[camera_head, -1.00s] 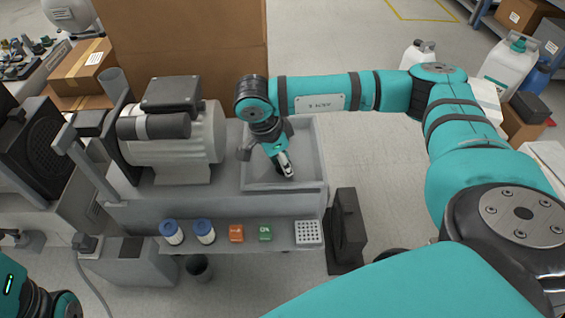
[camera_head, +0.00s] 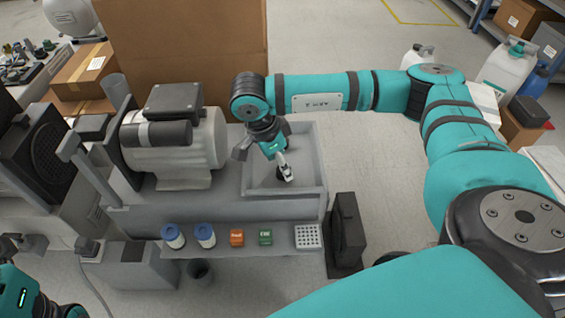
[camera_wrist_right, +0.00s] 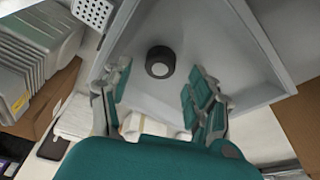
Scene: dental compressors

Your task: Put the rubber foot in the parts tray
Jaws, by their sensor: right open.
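The rubber foot (camera_wrist_right: 160,61) is a short dark cylinder with a pale round top. It appears to rest on the floor of the grey parts tray (camera_head: 318,160), inside its walls. In the right wrist view the tray (camera_wrist_right: 225,60) fills the upper middle. My right gripper (camera_head: 286,173) reaches down into the tray in the head view. In the wrist view its two fingers (camera_wrist_right: 157,88) are spread apart, with the foot visible beyond and between them, not gripped. Only part of my left arm shows at the lower left; its gripper is not visible.
A grey motor (camera_head: 175,145) stands left of the tray. A tall cardboard panel (camera_head: 185,50) stands behind.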

